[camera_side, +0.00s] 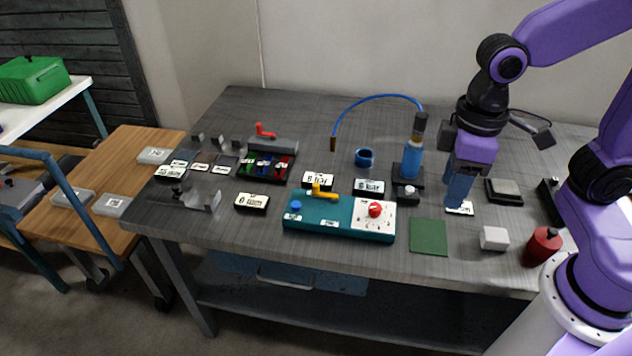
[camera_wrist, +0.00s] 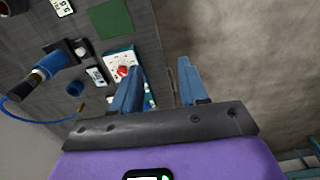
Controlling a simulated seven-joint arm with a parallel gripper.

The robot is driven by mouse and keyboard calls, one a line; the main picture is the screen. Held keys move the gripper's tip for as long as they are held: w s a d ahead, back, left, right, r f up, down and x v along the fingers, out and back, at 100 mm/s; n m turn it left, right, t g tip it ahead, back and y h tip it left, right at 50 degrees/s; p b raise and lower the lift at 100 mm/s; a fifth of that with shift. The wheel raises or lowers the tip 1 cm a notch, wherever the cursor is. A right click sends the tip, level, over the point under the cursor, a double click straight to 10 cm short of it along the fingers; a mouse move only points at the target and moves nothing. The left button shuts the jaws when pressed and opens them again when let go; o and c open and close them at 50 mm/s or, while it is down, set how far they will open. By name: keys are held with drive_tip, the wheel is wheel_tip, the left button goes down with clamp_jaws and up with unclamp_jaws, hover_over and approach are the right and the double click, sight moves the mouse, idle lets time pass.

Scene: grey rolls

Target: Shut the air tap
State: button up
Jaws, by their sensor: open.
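A teal panel (camera_side: 335,229) lies near the front middle of the bench. It carries a yellow lever (camera_side: 325,192) lying roughly along its length, a blue knob (camera_side: 296,205) at the left and a red knob (camera_side: 375,209) on a white plate. The red knob also shows in the wrist view (camera_wrist: 123,71); the yellow lever cannot be made out there. A red-handled lever (camera_side: 265,131) sits on a grey block at the back left. The labels are too small to tell which is the air tap. My gripper (camera_side: 458,203) is open and empty, right of the panel and apart from it.
A blue and black cylinder (camera_side: 413,160) with an arching blue hose (camera_side: 378,97) stands between my gripper and the levers. A green mat (camera_side: 428,237), white box (camera_side: 494,238) and red canister (camera_side: 543,246) lie at the front right. A black tray (camera_side: 265,168) sits behind the panel.

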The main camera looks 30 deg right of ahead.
drive_tip(key=w+a+m, duration=0.3)
drive_tip(key=w+m, duration=0.1)
drive_tip(key=w, duration=0.5)
drive_tip(key=w+a+m, duration=0.4)
drive_tip(key=w, duration=0.4)
drive_tip(key=m, duration=0.7)
hover_over(316, 184)
wheel_tip(316, 184, down, 3)
wheel_tip(316, 184, down, 17)
drive_tip(key=shift+r, duration=0.1)
drive_tip(key=shift+c, duration=0.2)
clamp_jaws()
